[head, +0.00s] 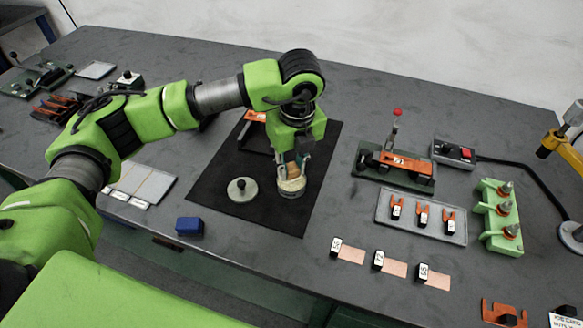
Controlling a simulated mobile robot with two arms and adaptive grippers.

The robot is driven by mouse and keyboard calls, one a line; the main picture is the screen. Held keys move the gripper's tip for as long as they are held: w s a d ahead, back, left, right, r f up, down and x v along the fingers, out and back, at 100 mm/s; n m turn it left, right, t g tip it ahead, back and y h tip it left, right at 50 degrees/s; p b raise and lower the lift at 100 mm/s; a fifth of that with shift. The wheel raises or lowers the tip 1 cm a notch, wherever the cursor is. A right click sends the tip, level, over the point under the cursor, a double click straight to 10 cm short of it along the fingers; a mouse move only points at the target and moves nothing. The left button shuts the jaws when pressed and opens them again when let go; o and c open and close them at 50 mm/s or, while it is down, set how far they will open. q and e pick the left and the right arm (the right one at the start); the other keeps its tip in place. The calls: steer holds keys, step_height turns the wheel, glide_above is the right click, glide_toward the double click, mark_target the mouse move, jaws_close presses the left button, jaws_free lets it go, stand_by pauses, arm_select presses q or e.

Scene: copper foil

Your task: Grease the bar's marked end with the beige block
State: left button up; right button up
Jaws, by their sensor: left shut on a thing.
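My left gripper (291,170) points down at a small clear jar (290,192) on the black mat (225,165). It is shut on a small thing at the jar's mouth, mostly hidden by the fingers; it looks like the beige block. Pale beige stuff shows in the jar. A round grey lid (242,191) with a black knob lies left of the jar. An orange bar (405,163) with a white label sits in a dark green fixture with a red-tipped lever, to the right. Another orange piece (256,116) shows partly behind my arm. My right gripper is out of view.
A grey tray (440,228) holds several orange forks. Copper strips (394,267) with black labelled blocks lie in front. A light green rack (490,220) and a switch box (453,153) stand at right. A blue block (189,226) sits near the front edge.

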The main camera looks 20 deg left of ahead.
mark_target(289, 168)
arm_select(q)
steer(key=shift+r+p, duration=1.1)
steer(key=shift+r, duration=1.55)
steer(key=m, duration=0.3)
steer(key=shift+s+a+r+m, duration=0.2)
steer(key=shift+s+m, duration=0.1)
steer(key=s+a+r+n, duration=0.1)
steer(key=s+r+n, duration=0.1)
steer(key=n, duration=0.8)
steer(key=s+a+r+n+g, duration=0.1)
steer(key=s+n, duration=0.3)
steer(key=n, duration=0.6)
steer(key=s+a+r+n+g+h, duration=0.1)
steer(key=s+r+n, duration=0.1)
steer(key=n, duration=0.9)
steer(key=shift+s+a+r, duration=0.3)
steer(key=shift+s, duration=0.35)
